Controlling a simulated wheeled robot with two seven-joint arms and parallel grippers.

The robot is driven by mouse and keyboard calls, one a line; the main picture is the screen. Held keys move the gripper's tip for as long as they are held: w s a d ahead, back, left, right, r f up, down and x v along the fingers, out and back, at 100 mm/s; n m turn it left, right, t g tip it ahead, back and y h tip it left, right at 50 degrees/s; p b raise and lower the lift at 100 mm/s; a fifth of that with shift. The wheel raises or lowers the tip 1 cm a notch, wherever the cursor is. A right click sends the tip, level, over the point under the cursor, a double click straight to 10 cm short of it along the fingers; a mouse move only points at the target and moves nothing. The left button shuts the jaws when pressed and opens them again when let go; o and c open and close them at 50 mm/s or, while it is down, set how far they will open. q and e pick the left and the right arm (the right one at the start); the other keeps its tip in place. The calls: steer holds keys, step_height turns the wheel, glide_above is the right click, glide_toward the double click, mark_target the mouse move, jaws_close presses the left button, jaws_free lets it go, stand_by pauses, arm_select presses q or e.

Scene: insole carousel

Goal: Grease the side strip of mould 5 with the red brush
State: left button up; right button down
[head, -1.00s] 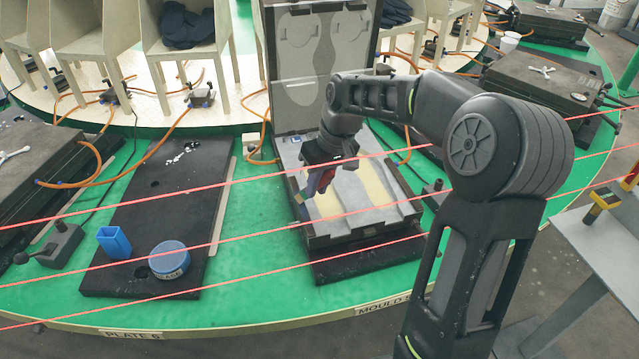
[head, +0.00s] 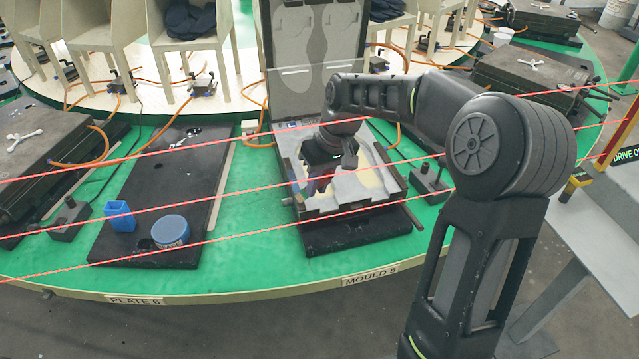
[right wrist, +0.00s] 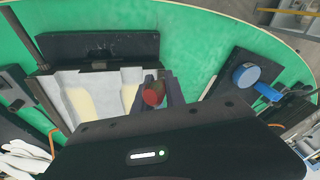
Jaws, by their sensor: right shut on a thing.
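Mould 5 (head: 322,212) lies open, its lid (head: 312,60) upright behind it and pale foot-shaped areas inside. It also shows in the right wrist view (right wrist: 115,83). My right gripper (head: 322,178) is over the left side of the mould, shut on the red brush. The brush's red end (right wrist: 153,94) shows between the fingers in the right wrist view. Its bristles are hidden or too small to make out, so I cannot tell whether they touch the side strip. My left gripper is out of view.
A blue round tub (head: 170,232) and a blue square cup (head: 119,215) stand on the dark plate (head: 150,190) to the left. Red lines cross in front of the green table. A closed mould (head: 530,75) is at the far right. Green surface between plate and mould 5 is clear.

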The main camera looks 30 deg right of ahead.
steer(key=shift+w+r+p, duration=0.2)
steer(key=shift+r+p, duration=0.1)
steer(key=shift+r, duration=0.35)
steer(key=shift+w+r+p, duration=0.15)
steer(key=shift+r+p, duration=0.1)
steer(key=shift+r, duration=0.35)
steer(key=shift+w+a+p+v, duration=0.1)
steer(key=shift+p+v, duration=0.5)
steer(key=shift+v, duration=0.2)
steer(key=shift+w+a+p+v, duration=0.15)
steer(key=shift+p+v, duration=0.4)
steer(key=shift+v, duration=0.25)
steer(key=shift+w+a+p+v, duration=0.1)
steer(key=shift+p+v, duration=0.5)
steer(key=shift+v, duration=0.2)
steer(key=shift+f+b, duration=0.45)
steer(key=shift+f, duration=0.1)
steer(key=shift+r, duration=0.2)
